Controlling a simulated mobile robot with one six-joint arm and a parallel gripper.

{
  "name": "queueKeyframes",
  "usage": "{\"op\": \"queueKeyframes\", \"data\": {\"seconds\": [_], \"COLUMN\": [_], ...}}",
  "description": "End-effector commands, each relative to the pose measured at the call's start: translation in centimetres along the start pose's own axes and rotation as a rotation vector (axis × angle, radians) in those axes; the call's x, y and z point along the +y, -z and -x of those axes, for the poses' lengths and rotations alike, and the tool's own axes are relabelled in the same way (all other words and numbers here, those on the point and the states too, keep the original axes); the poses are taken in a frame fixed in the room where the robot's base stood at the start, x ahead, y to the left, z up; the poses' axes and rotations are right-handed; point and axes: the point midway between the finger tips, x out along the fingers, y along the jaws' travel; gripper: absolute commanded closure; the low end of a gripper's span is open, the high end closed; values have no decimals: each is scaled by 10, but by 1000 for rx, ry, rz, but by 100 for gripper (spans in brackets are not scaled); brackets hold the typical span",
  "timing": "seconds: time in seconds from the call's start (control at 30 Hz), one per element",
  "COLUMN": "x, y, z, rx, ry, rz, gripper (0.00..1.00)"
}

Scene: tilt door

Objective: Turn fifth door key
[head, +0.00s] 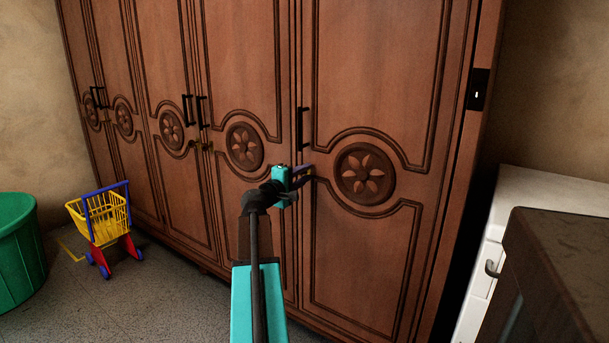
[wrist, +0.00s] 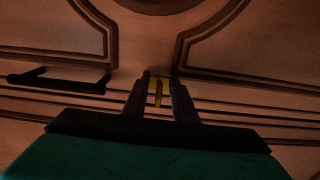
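The fifth door (head: 375,95) is the rightmost panel of the brown wardrobe and looks closed. Its black handle (head: 302,128) is upright at its left edge; it also shows in the wrist view (wrist: 58,77), at the left. My gripper (head: 308,171) is at the door's left edge, just below the handle. In the wrist view a small yellow key (wrist: 158,97) sits between my two fingers (wrist: 160,88). The fingers stand apart on either side of it, with dark gaps beside its narrow part. In the head view my gripper hides the key.
A carved flower medallion (head: 365,173) is right of my gripper. Other wardrobe doors stretch left, with handles (head: 188,109) and small keys. A yellow toy cart (head: 100,218) and a green bin (head: 20,240) are at left. A white cabinet (head: 545,192) and dark furniture (head: 550,270) stand at right.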

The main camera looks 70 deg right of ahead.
Motion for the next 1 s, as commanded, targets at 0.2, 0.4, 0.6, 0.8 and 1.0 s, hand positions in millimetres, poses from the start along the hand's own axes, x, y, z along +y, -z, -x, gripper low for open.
{"op": "queueKeyframes", "data": {"seconds": [0.2, 0.4, 0.6, 0.8, 1.0], "x": [0, 0, 0, 0, 0], "y": [-1, -1, 0, 0, 0], "z": [18, 43, 70, 97, 121], "rx": [1, 2, 2, 2, 2], "ry": [0, -1, 0, 0, 0], "rz": [0, 0, 0, -1, 0], "gripper": [75, 75, 75, 75, 75]}}
